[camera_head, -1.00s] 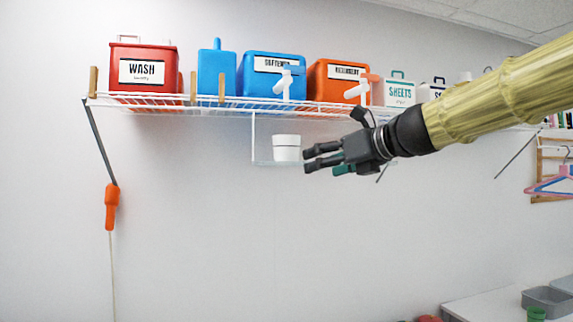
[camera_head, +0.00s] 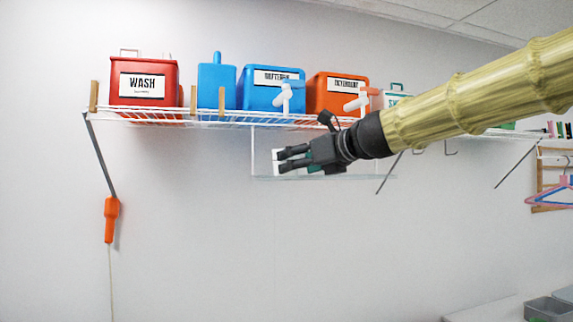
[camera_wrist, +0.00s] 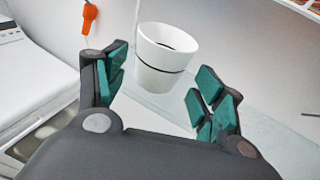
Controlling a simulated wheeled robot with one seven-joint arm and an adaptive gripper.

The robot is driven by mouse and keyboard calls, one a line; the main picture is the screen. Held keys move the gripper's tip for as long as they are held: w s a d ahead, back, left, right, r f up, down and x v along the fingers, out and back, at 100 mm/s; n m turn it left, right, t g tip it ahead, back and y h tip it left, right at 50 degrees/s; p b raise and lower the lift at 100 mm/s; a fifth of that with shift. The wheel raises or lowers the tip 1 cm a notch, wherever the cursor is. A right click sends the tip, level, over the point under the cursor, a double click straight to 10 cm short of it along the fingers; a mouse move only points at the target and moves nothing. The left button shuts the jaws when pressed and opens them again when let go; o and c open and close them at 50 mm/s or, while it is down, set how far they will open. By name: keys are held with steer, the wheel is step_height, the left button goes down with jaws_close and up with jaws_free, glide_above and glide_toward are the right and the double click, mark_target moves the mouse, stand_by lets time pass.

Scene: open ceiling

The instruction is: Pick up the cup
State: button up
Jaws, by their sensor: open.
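The cup (camera_wrist: 163,58) is white with a thin dark line around it. In the wrist view it stands upright on a pale, glassy lower shelf (camera_wrist: 160,108). My gripper (camera_wrist: 160,90) is open, with green-padded fingers to the left and right of the near side of the cup, and the gap between them is empty. In the head view my gripper (camera_head: 280,161) is in front of the cup (camera_head: 277,155), hiding most of it, so only a white sliver shows. I cannot tell there whether the fingers touch it.
A white wire shelf (camera_head: 190,116) runs just above my gripper. It carries a red WASH box (camera_head: 143,80), a blue box (camera_head: 270,88) and an orange box (camera_head: 335,90) with spigots. An orange handle (camera_head: 110,219) hangs at the left. The wall below is clear.

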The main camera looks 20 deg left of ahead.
steer(key=shift+p+x, duration=0.4)
steer(key=shift+x, duration=1.55)
steer(key=c, duration=0.8)
steer(key=shift+r, duration=0.15)
